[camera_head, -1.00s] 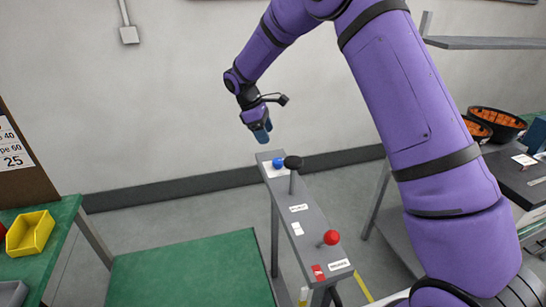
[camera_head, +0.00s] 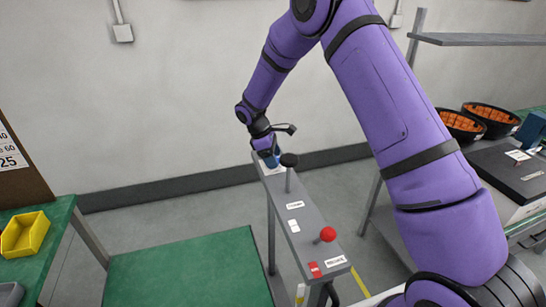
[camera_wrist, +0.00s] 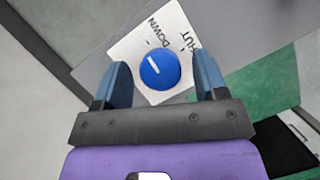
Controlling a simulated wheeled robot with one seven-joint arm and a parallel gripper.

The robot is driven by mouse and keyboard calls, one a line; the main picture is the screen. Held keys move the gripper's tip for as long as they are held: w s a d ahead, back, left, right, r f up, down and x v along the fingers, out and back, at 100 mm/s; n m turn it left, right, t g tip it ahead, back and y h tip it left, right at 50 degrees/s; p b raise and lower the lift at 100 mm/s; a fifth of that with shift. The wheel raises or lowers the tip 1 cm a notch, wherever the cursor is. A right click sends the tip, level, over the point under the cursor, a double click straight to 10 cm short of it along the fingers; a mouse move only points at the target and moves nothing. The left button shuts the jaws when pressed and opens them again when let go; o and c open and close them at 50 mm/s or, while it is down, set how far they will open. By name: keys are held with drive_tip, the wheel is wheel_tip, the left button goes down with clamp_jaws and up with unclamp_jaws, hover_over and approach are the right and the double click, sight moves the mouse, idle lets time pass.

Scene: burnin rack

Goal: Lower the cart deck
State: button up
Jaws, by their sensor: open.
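In the wrist view a round blue knob (camera_wrist: 160,70) with a white pointer line sits on a pale label plate (camera_wrist: 131,52). The plate reads "DOWN" and "SHUT", the latter partly hidden by a finger. My gripper (camera_wrist: 161,84) is open, with one blue finger on each side of the knob; I cannot tell whether they touch it. In the head view my gripper (camera_head: 270,158) is at the far end of the grey control rail (camera_head: 310,232) and hides the knob. The green cart deck (camera_head: 190,272) lies low, left of the rail.
A black-topped lever (camera_head: 289,160) stands just in front of my gripper. A red ball knob (camera_head: 327,234) is at the rail's near end. A green bench with a yellow bin (camera_head: 25,234) is at left. Shelving with black bowls (camera_head: 490,122) is at right.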

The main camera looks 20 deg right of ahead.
drive_tip(key=c, duration=0.9)
drive_tip(key=shift+m, duration=0.3)
drive_tip(key=m+g, duration=0.1)
drive_tip(key=m, duration=0.2)
drive_tip(key=shift+y, duration=0.4)
drive_tip(key=m, duration=0.2)
drive_tip(key=m+g+y, duration=0.1)
drive_tip(key=m, duration=0.2)
drive_tip(key=shift+w+d+y, duration=0.1)
drive_tip(key=shift+y, duration=0.2)
drive_tip(key=m, duration=0.2)
drive_tip(key=m+y, duration=0.1)
drive_tip(key=m, duration=0.1)
drive_tip(key=shift+d+r+m+g+y, duration=0.1)
drive_tip(key=shift+m+g+y, duration=0.2)
drive_tip(key=shift+m+y, duration=0.8)
drive_tip(key=shift+m, duration=1.3)
